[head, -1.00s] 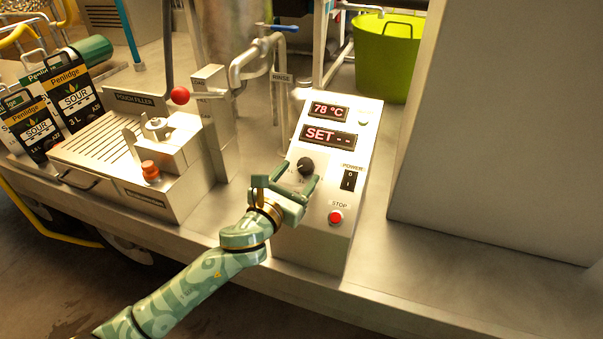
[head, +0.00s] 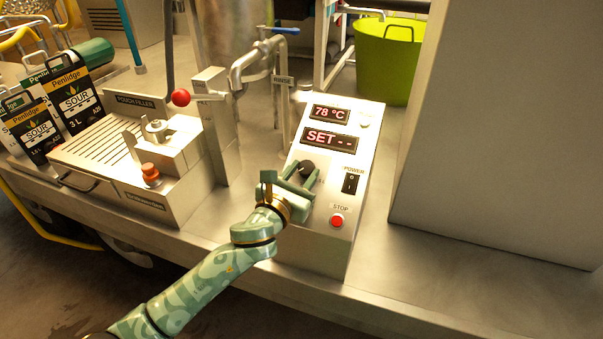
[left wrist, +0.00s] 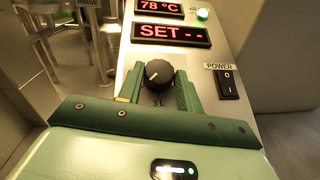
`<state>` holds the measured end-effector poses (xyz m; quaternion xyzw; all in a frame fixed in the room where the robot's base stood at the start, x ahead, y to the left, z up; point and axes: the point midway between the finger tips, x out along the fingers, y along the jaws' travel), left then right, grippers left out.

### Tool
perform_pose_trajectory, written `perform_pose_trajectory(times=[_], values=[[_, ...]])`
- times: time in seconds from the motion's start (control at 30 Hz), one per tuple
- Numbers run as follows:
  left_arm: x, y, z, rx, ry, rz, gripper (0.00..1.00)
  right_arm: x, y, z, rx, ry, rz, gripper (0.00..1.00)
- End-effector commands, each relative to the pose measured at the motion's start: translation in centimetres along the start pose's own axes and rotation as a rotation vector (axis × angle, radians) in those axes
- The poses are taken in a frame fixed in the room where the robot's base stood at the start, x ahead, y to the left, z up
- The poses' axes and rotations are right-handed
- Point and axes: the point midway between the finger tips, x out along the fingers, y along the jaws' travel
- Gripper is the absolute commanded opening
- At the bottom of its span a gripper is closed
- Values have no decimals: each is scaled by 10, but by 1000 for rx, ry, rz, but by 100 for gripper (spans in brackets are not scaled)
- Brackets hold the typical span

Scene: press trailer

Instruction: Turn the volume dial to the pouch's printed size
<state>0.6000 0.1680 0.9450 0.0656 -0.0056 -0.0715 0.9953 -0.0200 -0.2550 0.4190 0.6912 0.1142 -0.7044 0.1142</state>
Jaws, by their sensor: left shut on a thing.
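The black volume dial (head: 306,170) sits on the sloped control panel (head: 345,205). In the left wrist view the dial (left wrist: 158,75) has a pale pointer line, with "3 L" printed below it. The pointer aims to the lower left, not straight at "3 L". My left gripper (head: 301,175) has its fingers on either side of the dial and is shut on it. Pouches printed "Penlidge SOUR" stand at the left: one reads 3 L (head: 73,95), another reads about 1.5 L (head: 32,130). The display (head: 330,139) reads "SET - -". My right gripper is not in view.
The panel also has a 78 °C display (head: 330,114), a power switch (head: 351,184) and a red stop button (head: 337,220). The pouch filler (head: 130,150) with its red-knobbed lever (head: 181,97) stands left. A green bucket (head: 388,60) stands behind.

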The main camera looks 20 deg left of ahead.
Motion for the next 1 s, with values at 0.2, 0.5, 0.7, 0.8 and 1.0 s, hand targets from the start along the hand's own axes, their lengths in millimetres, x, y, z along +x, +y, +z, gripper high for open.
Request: perform_pose_trajectory(times=[0.2, 0.5, 0.7, 0.8, 1.0], values=[[0, -4, 0, -57, 9, 103, 12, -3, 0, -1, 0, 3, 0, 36], [1, -8, 1, -152, 23, 286, 12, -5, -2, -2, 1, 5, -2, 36], [2, -9, 2, -198, 29, 375, 12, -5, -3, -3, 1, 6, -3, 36], [2, -10, 2, -213, 32, 405, 12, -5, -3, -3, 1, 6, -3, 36], [2, -10, 2, -226, 33, 434, 12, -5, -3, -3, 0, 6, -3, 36]])
